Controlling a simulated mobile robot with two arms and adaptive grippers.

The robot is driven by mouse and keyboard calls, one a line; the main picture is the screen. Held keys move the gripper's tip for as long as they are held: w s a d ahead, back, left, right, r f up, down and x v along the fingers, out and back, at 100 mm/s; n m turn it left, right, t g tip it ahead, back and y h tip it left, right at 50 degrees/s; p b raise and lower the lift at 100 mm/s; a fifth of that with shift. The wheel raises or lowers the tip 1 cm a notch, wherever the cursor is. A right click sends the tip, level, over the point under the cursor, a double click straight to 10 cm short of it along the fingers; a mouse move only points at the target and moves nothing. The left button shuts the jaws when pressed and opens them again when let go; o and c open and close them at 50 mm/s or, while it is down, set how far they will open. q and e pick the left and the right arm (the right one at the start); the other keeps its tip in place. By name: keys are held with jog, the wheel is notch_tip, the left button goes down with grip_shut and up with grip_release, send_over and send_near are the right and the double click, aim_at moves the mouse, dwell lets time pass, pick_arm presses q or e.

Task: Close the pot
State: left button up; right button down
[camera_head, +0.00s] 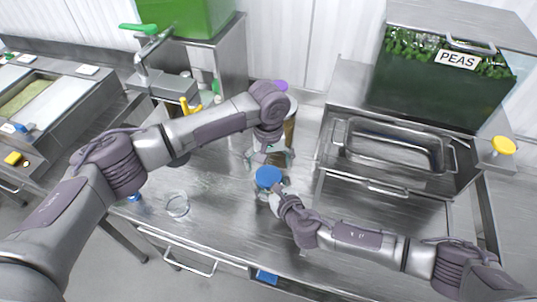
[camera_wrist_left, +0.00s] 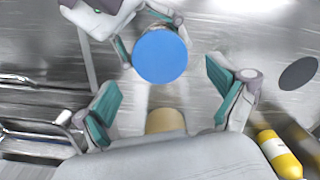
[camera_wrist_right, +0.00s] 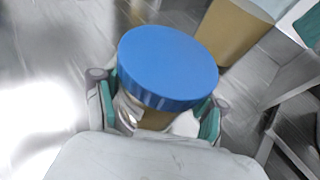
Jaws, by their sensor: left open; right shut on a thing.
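The pot is a small clear jar with brownish contents (camera_wrist_right: 150,118), topped by a blue lid (camera_wrist_right: 168,65). The lid sits over the pot's mouth; I cannot tell how tight it is. My right gripper (camera_wrist_right: 158,115) is shut around the pot's body below the lid. In the head view the blue lid (camera_head: 268,177) is over the counter's middle, with my right gripper (camera_head: 277,195) at its near side. My left gripper (camera_head: 268,157) is open just behind the lid. In the left wrist view the lid (camera_wrist_left: 160,54) lies beyond the open, empty fingers, apart from them.
An empty glass (camera_head: 177,204) stands left on the steel counter (camera_head: 220,220). A steel tray (camera_head: 395,150) and a PEAS bin (camera_head: 430,80) are at right. A tap (camera_head: 150,50) stands back left.

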aim_at(268, 175)
pick_arm(q)
jog(key=shift+f, duration=2.2)
jog(key=c, duration=1.2)
jog(key=m, duration=0.9)
jog(key=shift+m, duration=0.4)
jog(key=m, duration=0.4)
jog(key=shift+m, duration=0.4)
jog(key=m, duration=0.4)
jog(key=shift+m, duration=0.3)
jog(key=o, duration=1.3)
